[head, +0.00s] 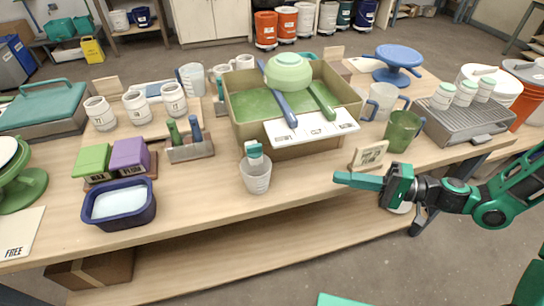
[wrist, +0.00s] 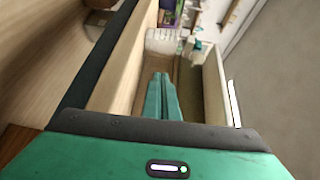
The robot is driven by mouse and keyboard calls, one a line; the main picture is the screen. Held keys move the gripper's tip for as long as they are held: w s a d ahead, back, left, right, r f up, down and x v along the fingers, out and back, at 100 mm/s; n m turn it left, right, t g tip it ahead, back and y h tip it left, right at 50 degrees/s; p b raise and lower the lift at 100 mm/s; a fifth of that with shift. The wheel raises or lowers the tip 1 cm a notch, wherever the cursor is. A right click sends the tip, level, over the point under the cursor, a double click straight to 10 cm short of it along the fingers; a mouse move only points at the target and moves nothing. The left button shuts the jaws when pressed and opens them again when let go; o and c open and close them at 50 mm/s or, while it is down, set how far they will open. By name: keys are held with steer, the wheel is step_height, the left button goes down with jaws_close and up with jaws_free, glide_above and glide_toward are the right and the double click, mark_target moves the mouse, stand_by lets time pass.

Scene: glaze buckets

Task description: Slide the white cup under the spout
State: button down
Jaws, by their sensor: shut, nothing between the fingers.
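A white, slightly translucent cup (head: 256,178) stands on the wooden table in front of the green-glaze tub (head: 245,128). A teal-and-white piece (head: 254,150) shows at its top; I cannot tell whether it is in the cup or behind it. A white plate with dark marks (head: 313,127) juts from the tub's front rim, right of the cup. I cannot make out a clear spout. My gripper (head: 338,179) is shut and empty, to the right of the cup, pointing left at it with a gap between. In the wrist view its fingers (wrist: 161,80) are together; a pale ribbed shape (wrist: 162,40) lies beyond them.
A small tan sign (head: 369,156) stands just behind my gripper. A green mug (head: 403,131) and a grey rack with cups (head: 465,122) are further right. A blue basin (head: 119,205) and a bottle caddy (head: 190,150) are left of the cup. The table's front edge is close.

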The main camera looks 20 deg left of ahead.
steer(key=shift+t+y, duration=0.3)
steer(key=a, duration=0.6)
steer(key=w+a, duration=0.1)
steer(key=a, duration=1.3)
steer(key=shift+w+a+r, duration=0.1)
steer(key=shift+w+r, duration=0.1)
steer(key=shift+r, duration=0.1)
